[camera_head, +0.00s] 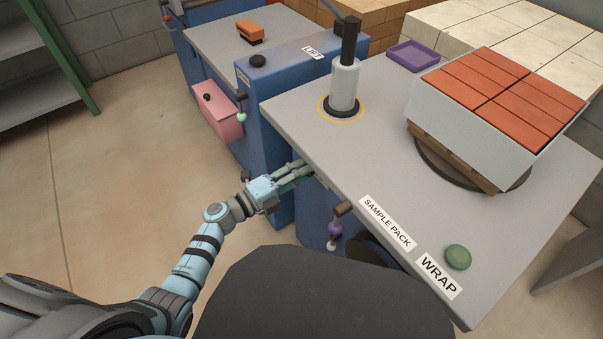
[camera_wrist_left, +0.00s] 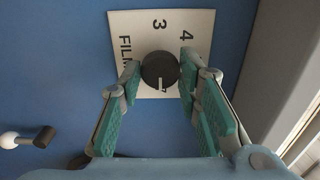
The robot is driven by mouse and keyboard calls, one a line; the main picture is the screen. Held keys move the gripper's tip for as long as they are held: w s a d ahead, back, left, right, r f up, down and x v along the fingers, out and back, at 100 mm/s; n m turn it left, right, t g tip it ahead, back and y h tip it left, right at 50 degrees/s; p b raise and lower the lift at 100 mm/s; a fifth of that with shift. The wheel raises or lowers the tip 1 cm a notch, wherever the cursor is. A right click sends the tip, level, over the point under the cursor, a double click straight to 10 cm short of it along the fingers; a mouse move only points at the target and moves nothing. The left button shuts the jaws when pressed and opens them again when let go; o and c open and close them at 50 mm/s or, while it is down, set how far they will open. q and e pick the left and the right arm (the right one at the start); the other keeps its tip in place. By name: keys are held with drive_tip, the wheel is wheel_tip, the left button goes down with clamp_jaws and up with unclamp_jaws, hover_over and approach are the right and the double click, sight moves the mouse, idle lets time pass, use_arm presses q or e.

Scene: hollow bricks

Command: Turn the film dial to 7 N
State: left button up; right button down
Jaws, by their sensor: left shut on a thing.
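The film dial (camera_wrist_left: 156,66) is a dark round knob with a white pointer mark at its lower edge in the left wrist view. It sits on a white label plate (camera_wrist_left: 195,22) with "3", "4" and part of "FILM" readable; the print appears rotated, and the rest of the plate is hidden. In the head view my left gripper (camera_head: 298,172) reaches under the grey table edge at the blue cabinet front, and the dial is hidden there. My right gripper is not in view.
The grey tabletop (camera_head: 385,160) overhangs close above my left gripper. A wrapped stack of red bricks (camera_head: 505,95), a green button (camera_head: 457,257) and a grey post (camera_head: 345,83) stand on it. A pink box (camera_head: 217,110) hangs on the blue cabinet at left. Floor at left is clear.

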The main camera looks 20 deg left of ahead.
use_arm(q)
drive_tip(key=o, duration=1.1)
drive_tip(key=shift+o, duration=0.2)
drive_tip(key=v, duration=1.2)
drive_tip(key=shift+s, duration=0.1)
